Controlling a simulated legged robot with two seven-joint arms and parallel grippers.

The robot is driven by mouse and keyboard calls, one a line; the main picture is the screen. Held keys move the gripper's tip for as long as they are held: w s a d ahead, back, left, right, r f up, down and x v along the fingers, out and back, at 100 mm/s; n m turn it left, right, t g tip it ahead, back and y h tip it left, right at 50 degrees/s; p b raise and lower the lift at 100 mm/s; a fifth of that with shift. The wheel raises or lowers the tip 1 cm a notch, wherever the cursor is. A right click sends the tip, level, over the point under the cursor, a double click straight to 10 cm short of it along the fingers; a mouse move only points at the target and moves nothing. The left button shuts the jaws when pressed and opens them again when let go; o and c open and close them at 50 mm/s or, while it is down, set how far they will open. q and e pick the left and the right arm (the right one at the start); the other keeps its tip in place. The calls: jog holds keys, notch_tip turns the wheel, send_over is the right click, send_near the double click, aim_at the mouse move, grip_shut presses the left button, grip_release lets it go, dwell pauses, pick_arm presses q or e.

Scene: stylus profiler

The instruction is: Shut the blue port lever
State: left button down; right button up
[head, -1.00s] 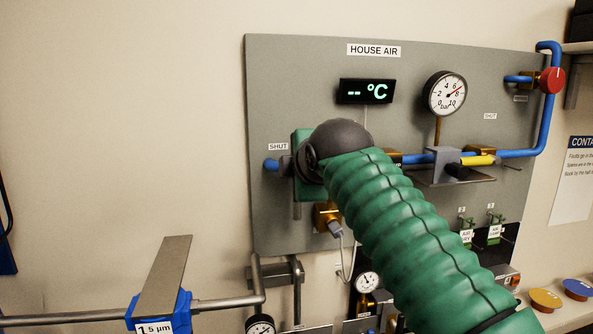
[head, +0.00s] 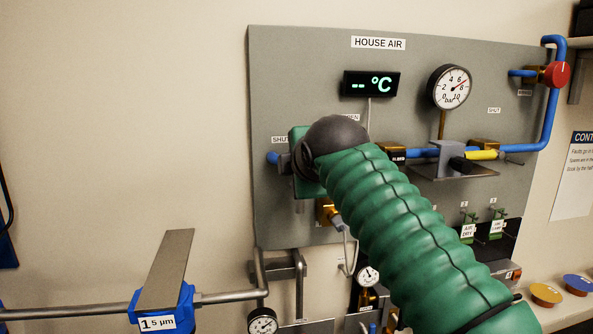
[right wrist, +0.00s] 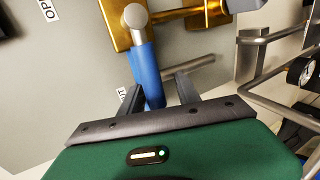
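A blue lever (right wrist: 147,75) hangs from a brass valve (right wrist: 120,25) with a grey round pivot in the right wrist view. It reaches down between the two dark fingers of my right gripper (right wrist: 162,95). The fingers stand apart, with a visible gap between the lever and the right-hand finger. In the head view my green right arm covers the valve, and my right gripper (head: 298,165) is at the panel's left part. A blue piece (head: 273,158) shows just left of it, below a SHUT label. My left gripper is out of view.
The grey HOUSE AIR panel (head: 300,80) carries a display (head: 371,84), a pressure gauge (head: 450,87), a yellow lever (head: 482,155) and a red knob (head: 557,75). A metal pipe with a blue block (head: 160,308) runs at lower left. The wall at upper left is bare.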

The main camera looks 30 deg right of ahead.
jog(key=shift+r, duration=0.1)
jog(key=b+v, duration=0.2)
jog(key=v, duration=1.4)
jog(key=shift+s+a+b, duration=0.3)
jog(key=shift+s+b, duration=0.05)
jog(key=shift+b, duration=0.05)
